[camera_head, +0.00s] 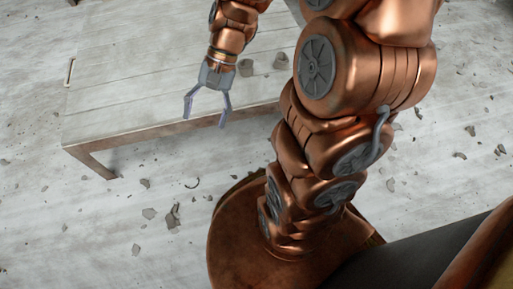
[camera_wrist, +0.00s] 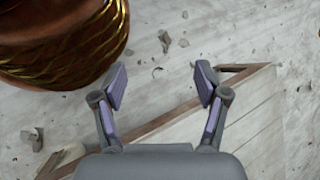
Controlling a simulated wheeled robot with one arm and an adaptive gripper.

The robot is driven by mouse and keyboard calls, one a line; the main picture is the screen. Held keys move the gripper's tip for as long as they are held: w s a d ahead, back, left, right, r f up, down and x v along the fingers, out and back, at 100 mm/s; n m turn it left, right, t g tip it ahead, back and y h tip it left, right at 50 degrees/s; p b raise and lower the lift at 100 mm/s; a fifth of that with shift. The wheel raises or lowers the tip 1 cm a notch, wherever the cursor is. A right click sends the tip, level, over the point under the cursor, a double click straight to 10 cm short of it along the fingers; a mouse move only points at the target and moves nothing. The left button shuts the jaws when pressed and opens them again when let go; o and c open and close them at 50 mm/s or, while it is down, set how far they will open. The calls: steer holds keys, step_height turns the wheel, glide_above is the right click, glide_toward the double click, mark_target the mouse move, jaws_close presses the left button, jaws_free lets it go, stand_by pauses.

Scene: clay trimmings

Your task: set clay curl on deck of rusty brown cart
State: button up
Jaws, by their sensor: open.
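A small, thin, dark curved piece, which looks like the clay curl (camera_head: 192,184), lies on the floor in front of the cart. It also shows as a small arc in the wrist view (camera_wrist: 157,72). The low cart (camera_head: 122,140) has a rusty brown frame and a pale planked deck; its corner shows in the wrist view (camera_wrist: 243,70). My arm hides the deck's right part. My gripper (camera_head: 206,108) is open and empty near the cart's front edge, apart from the curl. Its fingers spread wide in the wrist view (camera_wrist: 161,86).
Grey lumps (camera_head: 246,68) appear to sit on the deck near my wrist. Several clay scraps (camera_head: 173,216) lie scattered on the pale floor. The left part of the deck is clear. A small handle (camera_head: 69,72) is at the cart's left end.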

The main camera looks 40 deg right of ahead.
steer(key=s+d+r+n+h, duration=0.1)
steer(key=s+d+n+h, duration=0.2)
steer(key=s+n+h, duration=0.4)
steer(key=s, duration=0.8)
steer(key=shift+s+r+n+g, duration=0.25)
steer(key=shift+r+n+g, duration=0.1)
steer(key=shift+n+g, duration=0.05)
